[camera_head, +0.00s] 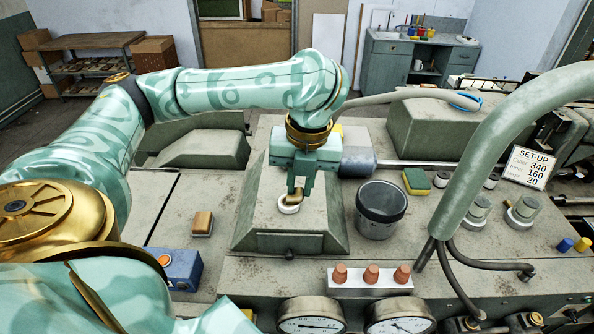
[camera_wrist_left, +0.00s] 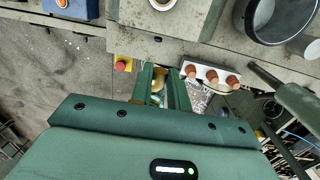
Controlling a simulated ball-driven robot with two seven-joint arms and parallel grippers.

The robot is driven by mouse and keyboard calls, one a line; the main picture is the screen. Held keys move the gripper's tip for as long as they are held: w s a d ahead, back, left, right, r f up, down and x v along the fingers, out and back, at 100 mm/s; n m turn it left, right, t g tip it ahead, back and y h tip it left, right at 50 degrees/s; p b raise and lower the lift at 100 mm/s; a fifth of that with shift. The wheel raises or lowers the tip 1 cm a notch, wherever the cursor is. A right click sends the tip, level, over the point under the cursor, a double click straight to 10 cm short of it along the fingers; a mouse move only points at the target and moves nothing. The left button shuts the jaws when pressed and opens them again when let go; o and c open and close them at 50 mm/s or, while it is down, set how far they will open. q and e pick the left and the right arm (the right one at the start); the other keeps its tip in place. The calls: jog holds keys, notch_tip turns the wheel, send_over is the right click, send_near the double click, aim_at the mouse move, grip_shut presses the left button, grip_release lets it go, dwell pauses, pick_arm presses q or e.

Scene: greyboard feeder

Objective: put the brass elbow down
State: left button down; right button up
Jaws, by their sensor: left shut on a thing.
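My left gripper (camera_head: 299,188) points down over the grey sloped block in the middle of the bench. It is shut on the brass elbow (camera_head: 293,198), a small dull-gold bent piece partly hidden by the fingers. In the left wrist view the elbow (camera_wrist_left: 158,84) shows between the two green fingers. A small white round dish (camera_head: 288,207) sits on the block's top, just below the elbow in the head view. I cannot tell whether elbow and dish touch. The dish also shows at the top edge of the wrist view (camera_wrist_left: 162,4). My right gripper is not in view.
A dark grey pot (camera_head: 381,210) stands right of the block. A white rack with orange-brown plugs (camera_head: 371,276) and gauges (camera_head: 310,318) lie in front. A blue box with an orange button (camera_head: 177,268) and a brush (camera_head: 202,222) are at left. A thick green pipe (camera_head: 480,140) arches at right.

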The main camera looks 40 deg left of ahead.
pick_arm(q)
jog(key=w+f, duration=0.2)
jog(key=w, duration=0.2)
jog(key=b, duration=0.3)
send_over(312, 192)
jog(key=f, duration=0.6)
jog(key=shift+s+d+f, duration=0.25)
jog(key=shift+a+f, duration=0.45)
jog(key=shift+f, duration=0.4)
jog(key=shift+w+d+f+b, duration=0.1)
jog(key=shift+w+f+b, duration=0.1)
jog(key=shift+f, duration=0.4)
jog(key=shift+w+d+f+b, duration=0.1)
jog(key=shift+f+b, duration=0.05)
jog(key=shift+f, duration=0.45)
jog(key=shift+a, duration=0.25)
jog(key=shift+s, duration=0.1)
jog(key=c, duration=1.3)
grip_release()
jog(key=shift+d+f, duration=0.15)
jog(key=shift+c, duration=0.2)
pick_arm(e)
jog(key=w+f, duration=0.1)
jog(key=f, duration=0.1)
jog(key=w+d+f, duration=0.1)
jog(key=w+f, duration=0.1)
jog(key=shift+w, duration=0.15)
